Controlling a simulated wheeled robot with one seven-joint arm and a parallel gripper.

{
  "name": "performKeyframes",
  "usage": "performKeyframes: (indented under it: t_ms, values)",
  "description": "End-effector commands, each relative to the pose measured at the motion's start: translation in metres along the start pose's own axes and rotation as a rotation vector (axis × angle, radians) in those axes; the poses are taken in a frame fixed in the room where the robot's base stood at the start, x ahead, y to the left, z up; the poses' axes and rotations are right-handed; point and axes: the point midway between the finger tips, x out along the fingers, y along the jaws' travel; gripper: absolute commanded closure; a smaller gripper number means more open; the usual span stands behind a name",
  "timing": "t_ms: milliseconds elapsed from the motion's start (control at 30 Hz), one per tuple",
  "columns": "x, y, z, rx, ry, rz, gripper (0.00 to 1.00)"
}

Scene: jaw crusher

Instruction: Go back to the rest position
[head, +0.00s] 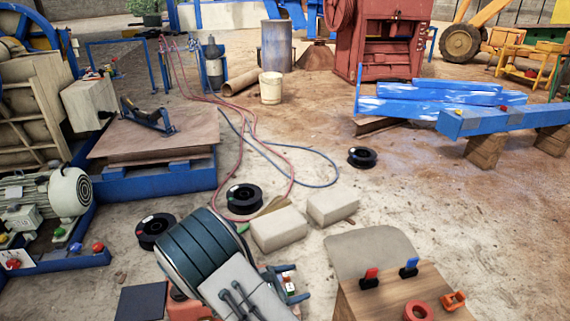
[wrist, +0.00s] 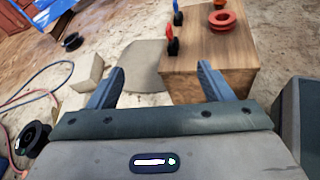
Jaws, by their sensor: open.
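My gripper (wrist: 157,88) shows in the wrist view with its two blue-grey fingers spread wide apart. Nothing is between the fingers. Beyond them stands a wooden box (wrist: 196,77) with red and blue clamps and a red ring on top. My fingertips appear in front of the box, apart from it. In the head view my arm reaches in from the bottom, left of the wooden box (head: 390,296); the fingers cannot be made out clearly there.
Two pale blocks (head: 279,229) (head: 333,204) and black spools (head: 244,198) (head: 362,157) lie on the dirt floor. Red and blue hoses (head: 262,150) run across it. Blue-framed machinery (head: 160,182) stands left, blue beams (head: 430,97) right. The floor at centre right is clear.

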Motion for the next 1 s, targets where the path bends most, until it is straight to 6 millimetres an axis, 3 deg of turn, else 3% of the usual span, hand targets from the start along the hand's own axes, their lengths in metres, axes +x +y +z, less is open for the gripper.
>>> performKeyframes:
  t_ms: [33,300,667,1000]
  values:
    - [-0.001,-0.001,0.032,0.064,0.032,-0.064,0.26]
    - [-0.003,-0.030,0.137,0.382,0.182,-0.374,0.26]
    - [-0.028,-0.072,0.262,0.826,0.371,-0.719,0.26]
    - [-0.070,-0.107,0.363,1.266,0.537,-0.959,0.26]
